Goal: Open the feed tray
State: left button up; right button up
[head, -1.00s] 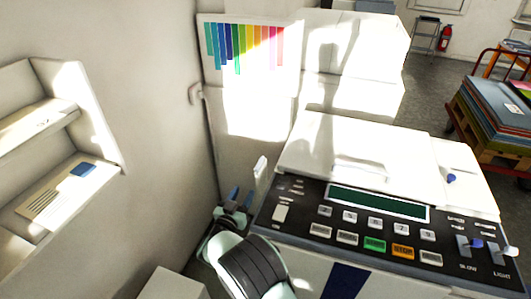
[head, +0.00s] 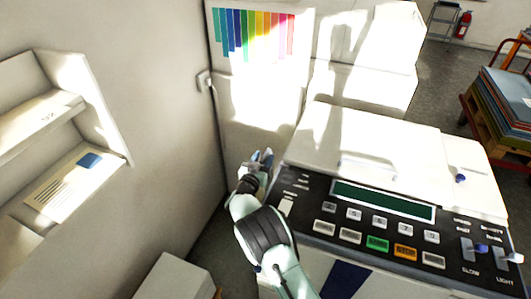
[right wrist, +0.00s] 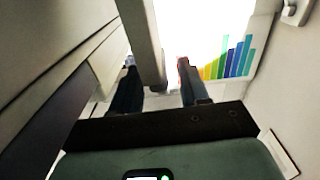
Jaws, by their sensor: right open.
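The feed tray appears in the right wrist view as a pale grey bar (right wrist: 143,40); I take it to be the upright flap at the left side of the white duplicator (head: 375,132). My right gripper (head: 262,158) is at that left side, beside the control panel, and hides most of the tray in the head view. In the right wrist view the right gripper (right wrist: 156,66) is open, with one finger on each side of the bar. Gaps show between the bar and the fingers, so I see no grip on it. My left gripper is not in view.
The control panel (head: 385,222) has several buttons and levers. A wall with a shelf (head: 75,125) stands at the left. A white cabinet with a colour chart (head: 251,36) is behind the gripper. A cart with stacked boards (head: 497,105) is at the far right.

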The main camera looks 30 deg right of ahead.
jog(key=shift+x, duration=1.2)
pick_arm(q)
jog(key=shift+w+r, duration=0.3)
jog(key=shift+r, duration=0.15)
